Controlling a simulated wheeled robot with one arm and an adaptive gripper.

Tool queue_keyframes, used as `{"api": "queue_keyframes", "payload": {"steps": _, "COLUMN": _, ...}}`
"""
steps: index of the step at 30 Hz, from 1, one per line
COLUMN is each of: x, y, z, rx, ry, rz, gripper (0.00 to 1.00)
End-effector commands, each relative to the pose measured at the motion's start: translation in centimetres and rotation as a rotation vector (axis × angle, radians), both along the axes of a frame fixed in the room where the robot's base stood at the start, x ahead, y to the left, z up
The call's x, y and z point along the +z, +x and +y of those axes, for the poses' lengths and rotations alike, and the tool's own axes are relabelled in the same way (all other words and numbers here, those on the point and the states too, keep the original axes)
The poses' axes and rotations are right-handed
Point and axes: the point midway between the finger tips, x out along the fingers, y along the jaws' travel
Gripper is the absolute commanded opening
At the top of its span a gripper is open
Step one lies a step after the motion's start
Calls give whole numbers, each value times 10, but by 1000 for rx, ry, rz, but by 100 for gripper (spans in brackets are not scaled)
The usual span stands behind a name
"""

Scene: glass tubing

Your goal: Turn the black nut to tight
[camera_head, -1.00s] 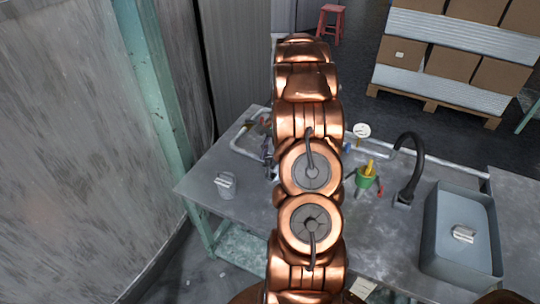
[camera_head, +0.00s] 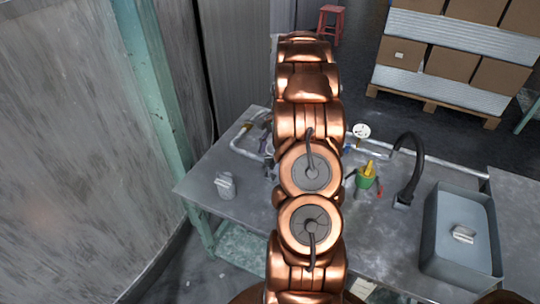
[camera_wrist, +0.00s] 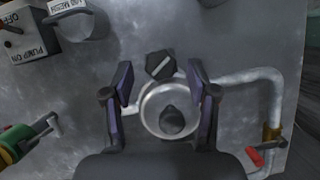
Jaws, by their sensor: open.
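The black nut (camera_wrist: 160,65) is a dark hexagon with a pale line slanting across it, at the upper middle of the wrist view. My gripper (camera_wrist: 158,76) is open, with one dark purple finger on each side. The nut shows between the fingertips, near their far ends, with gaps on both sides. I cannot tell the height of the fingertips above it. A pale round fitting (camera_wrist: 153,122) with a dark knob lies between the fingers, just below the nut in the picture.
A pale pipe (camera_wrist: 245,76) with a red-handled valve (camera_wrist: 256,156) runs at the right of the wrist view. A pump switch box (camera_wrist: 27,37) and a grey canister (camera_wrist: 80,22) stand at upper left.

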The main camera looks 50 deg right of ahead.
Motion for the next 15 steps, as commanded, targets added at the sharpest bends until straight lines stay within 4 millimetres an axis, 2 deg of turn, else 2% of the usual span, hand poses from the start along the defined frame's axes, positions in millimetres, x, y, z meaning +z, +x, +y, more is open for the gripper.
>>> {"api": "queue_keyframes", "payload": {"steps": 9, "x": 51, "y": 4, "z": -22, "rx": -1, "ry": -5, "rz": -7, "gripper": 59}}
{"api": "queue_keyframes", "payload": {"steps": 15, "x": 74, "y": 5, "z": -32, "rx": -2, "ry": -5, "rz": -4, "gripper": 59}}
